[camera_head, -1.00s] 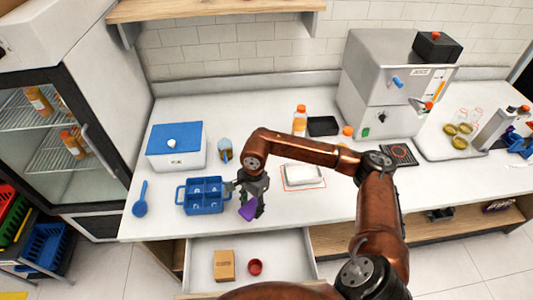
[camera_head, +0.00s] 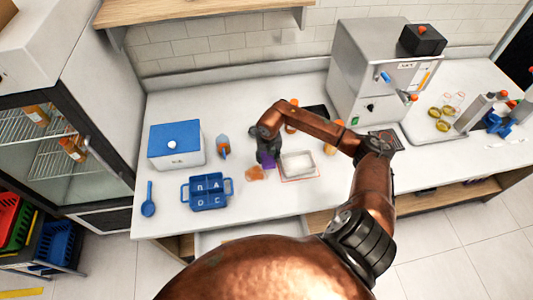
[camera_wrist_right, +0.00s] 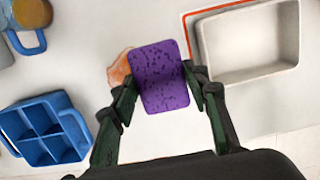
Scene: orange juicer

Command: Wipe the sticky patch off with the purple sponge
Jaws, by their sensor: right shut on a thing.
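The purple sponge (camera_wrist_right: 160,80) is held between the two fingers of my right gripper (camera_wrist_right: 158,95) in the right wrist view. It also shows below my right gripper (camera_head: 266,158) in the head view. The orange-brown sticky patch (camera_head: 255,173) lies on the white counter just left of and in front of the sponge. In the wrist view part of the patch (camera_wrist_right: 120,68) shows at the sponge's left edge and the sponge hides some of it. I cannot tell whether the sponge touches the counter. My left gripper is out of view.
A white tray (camera_head: 284,166) stands right of the sponge. A blue compartment caddy (camera_head: 208,204) stands to the left, with a blue-lidded box (camera_head: 175,158) behind it. A blue spoon (camera_head: 149,208) lies at the far left. The counter's front middle is clear.

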